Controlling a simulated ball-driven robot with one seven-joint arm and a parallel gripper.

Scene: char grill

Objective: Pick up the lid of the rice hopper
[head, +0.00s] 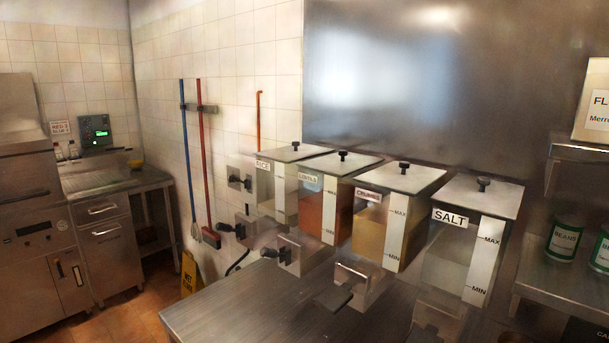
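The rice hopper (277,192) is the leftmost and farthest in a row of wall-mounted hoppers, with a "RICE" label on its front. Its flat grey metal lid (280,154) lies on top, with a small dark knob (295,145) on it. The lid looks level and seated on the hopper. The lentils hopper beside it partly hides the rice hopper's right side. My gripper is not in view.
Hoppers for lentils (320,207), crumbs (370,229) and salt (463,258) stand to the right, each with a knobbed lid. A steel counter (235,306) lies below. Shelves with cans (564,241) are at right. A blue-handled tool (188,150) and red-handled broom (204,160) hang left.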

